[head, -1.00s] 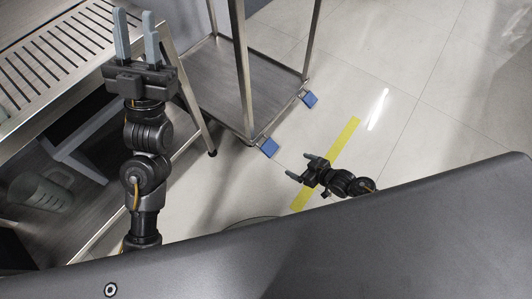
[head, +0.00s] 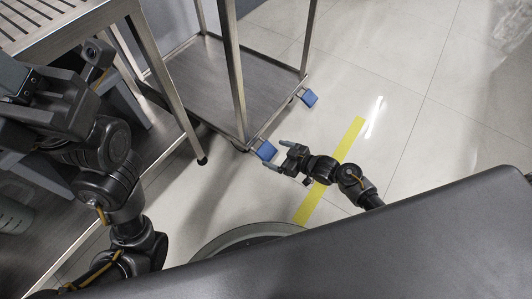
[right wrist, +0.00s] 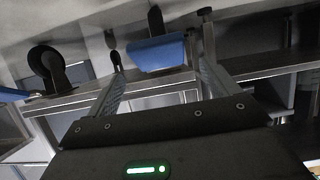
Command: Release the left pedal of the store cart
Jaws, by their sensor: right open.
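The store cart (head: 237,70) is a metal frame with a low shelf. Its left blue pedal (head: 265,150) sticks out at the near corner, and another blue pedal (head: 308,97) is at the farther corner. My right gripper (head: 277,154) is open right beside the left pedal, low near the floor. In the right wrist view, the blue pedal (right wrist: 158,54) shows between the two fingers of the gripper (right wrist: 162,62); I cannot tell whether they touch it. My left gripper (head: 38,100) is at the left edge, large and partly cut off; its fingers are not clear.
A slatted metal table (head: 60,22) stands at the left, its leg (head: 185,130) close to the cart. A black caster (right wrist: 45,64) shows in the right wrist view. A yellow floor stripe (head: 346,138) runs under my right arm.

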